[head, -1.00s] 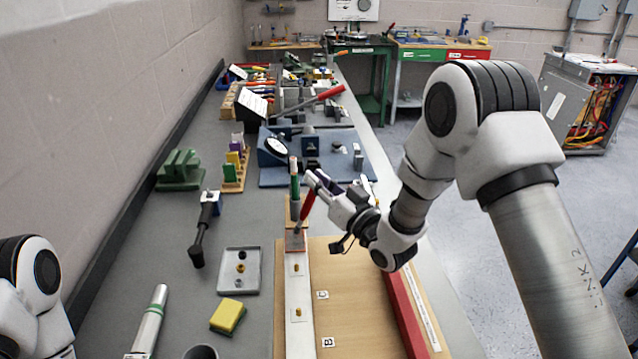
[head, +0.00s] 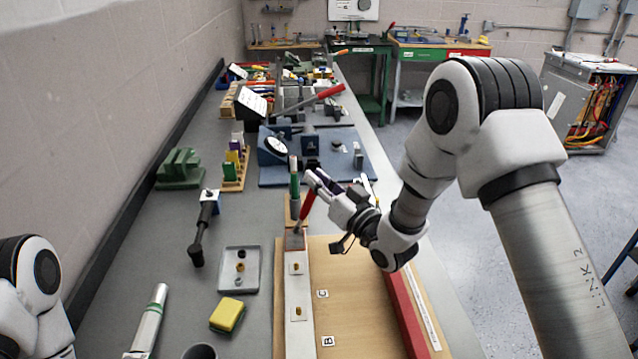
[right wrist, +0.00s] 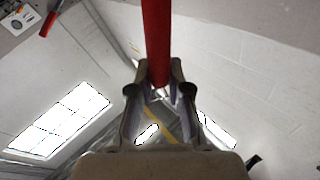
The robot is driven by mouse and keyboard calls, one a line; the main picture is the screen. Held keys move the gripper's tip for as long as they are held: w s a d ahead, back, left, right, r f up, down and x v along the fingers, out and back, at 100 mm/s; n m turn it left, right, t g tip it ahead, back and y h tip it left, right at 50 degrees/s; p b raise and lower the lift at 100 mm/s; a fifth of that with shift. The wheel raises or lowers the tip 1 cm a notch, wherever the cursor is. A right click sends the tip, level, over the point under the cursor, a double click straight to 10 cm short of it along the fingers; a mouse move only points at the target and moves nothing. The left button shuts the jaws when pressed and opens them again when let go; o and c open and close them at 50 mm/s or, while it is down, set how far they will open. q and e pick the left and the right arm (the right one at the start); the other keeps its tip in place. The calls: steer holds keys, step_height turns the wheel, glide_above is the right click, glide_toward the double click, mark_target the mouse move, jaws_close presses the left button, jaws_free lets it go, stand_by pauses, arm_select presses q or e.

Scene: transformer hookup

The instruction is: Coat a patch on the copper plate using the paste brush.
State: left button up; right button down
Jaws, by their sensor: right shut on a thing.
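The paste brush (head: 306,208) has a red handle and is held tilted in my right gripper (head: 313,182), its lower end at the copper plate. In the right wrist view the red handle of the brush (right wrist: 157,40) stands between the two fingers of my right gripper (right wrist: 160,88), which are shut on it. The copper plate (head: 295,241) is a small reddish-brown patch at the far end of the white strip. The brush tip seems to touch the plate, but it is too small to be sure. My left gripper is out of view; only part of my left arm shows at the lower left.
A green-banded upright tool (head: 294,186) stands just behind the plate. A wooden board (head: 355,300) with a red bar (head: 404,315) lies to the right. A grey tray (head: 239,270), a yellow sponge (head: 227,314) and a blue fixture (head: 340,165) are nearby.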

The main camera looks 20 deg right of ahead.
steer(key=shift+w, duration=0.15)
steer(key=shift+s+a+b, duration=0.15)
steer(key=shift+s+b, duration=0.15)
steer(key=shift+s, duration=0.5)
stand_by(0.9)
steer(key=shift+w, duration=0.1)
